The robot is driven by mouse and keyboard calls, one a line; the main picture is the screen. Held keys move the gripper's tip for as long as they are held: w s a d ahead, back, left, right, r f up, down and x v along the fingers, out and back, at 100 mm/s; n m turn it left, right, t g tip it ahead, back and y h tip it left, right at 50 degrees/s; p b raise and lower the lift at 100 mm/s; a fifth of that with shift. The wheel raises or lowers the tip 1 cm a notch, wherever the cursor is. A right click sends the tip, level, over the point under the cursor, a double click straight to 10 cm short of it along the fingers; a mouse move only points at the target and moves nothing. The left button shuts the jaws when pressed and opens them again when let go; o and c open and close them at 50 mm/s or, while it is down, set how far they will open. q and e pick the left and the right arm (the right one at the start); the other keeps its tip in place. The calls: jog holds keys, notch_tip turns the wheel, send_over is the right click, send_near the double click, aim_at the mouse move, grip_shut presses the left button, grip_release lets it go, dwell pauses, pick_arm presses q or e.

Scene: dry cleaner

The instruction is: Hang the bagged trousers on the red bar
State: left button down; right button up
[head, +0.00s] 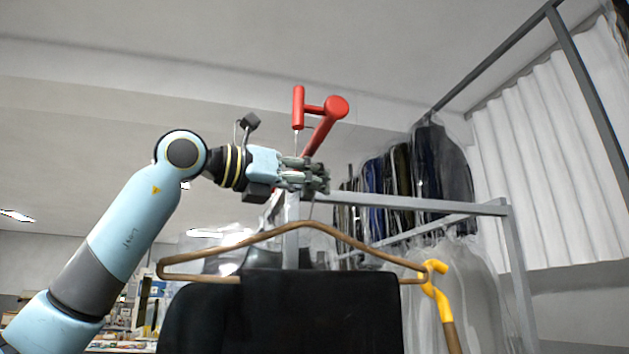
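The red bar (325,130) is at upper centre, with a rounded end and a short upright tip. My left gripper (318,179) is just below it, its fingers closed around the neck of a brown hanger (270,235). The hanger's thin wire hook rises above the fingers beside the red bar's upright tip; I cannot tell whether they touch. Black trousers (320,310) hang from the hanger, running out of the picture at the bottom. Clear bag film is hard to make out on them. My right gripper is not in view.
A yellow hook on a wooden pole (435,280) overlaps the hanger's right end in the picture. A grey metal rack (515,260) stands behind, with several bagged dark garments (440,165) and pale ones at right. A white curtain (560,160) is at far right.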

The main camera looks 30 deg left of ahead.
pick_arm(q)
jog(key=shift+f+b, duration=1.55)
jog(key=shift+f, duration=0.2)
jog(key=c, duration=1.4)
grip_release()
